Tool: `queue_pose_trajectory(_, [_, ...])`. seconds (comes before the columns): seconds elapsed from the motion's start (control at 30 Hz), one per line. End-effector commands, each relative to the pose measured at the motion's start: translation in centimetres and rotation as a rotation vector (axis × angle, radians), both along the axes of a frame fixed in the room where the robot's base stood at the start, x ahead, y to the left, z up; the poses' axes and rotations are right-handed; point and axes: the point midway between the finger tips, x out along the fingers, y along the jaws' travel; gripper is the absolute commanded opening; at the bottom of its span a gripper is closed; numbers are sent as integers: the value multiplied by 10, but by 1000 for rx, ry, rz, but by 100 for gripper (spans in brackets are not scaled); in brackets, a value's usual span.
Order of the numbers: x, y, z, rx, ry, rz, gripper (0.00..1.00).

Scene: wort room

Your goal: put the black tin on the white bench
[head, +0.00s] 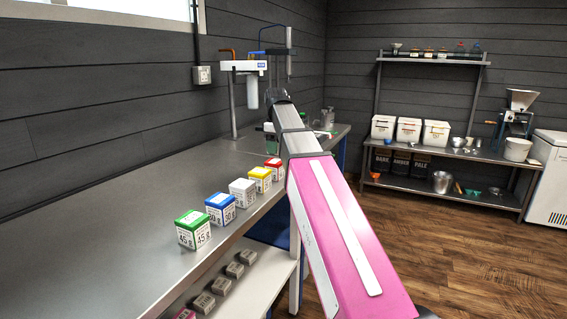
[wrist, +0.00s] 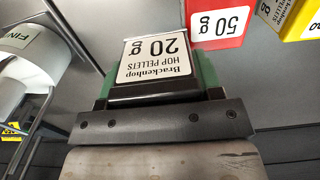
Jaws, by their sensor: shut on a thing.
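The black tin (wrist: 156,93) is in the wrist view, with a white label reading Brackenhop hop pellets 20 g. My gripper (wrist: 160,84) is shut on it, with green pads at its left and right sides. In the head view my arm hides most of the gripper, and I cannot make out the black tin there. I cannot clearly tell a white bench in either view. A pale lower shelf (head: 258,273) shows under the long grey steel bench (head: 110,225).
A row of tins stands along the steel bench's edge: green (head: 193,230), blue (head: 221,208), white (head: 243,192), yellow (head: 260,179) and red (head: 274,169). The red one (wrist: 217,25) is close beyond the held tin in the wrist view. The bench's left part is bare.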

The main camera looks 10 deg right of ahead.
Motion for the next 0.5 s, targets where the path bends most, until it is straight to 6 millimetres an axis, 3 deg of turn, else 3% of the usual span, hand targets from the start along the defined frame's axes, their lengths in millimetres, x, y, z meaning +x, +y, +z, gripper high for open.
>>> queue_pose_trajectory(0.2, [17, -34, -23, 0, 1, -1, 33])
queue_pose_trajectory(0.5, [21, -45, -37, 0, 1, 1, 33])
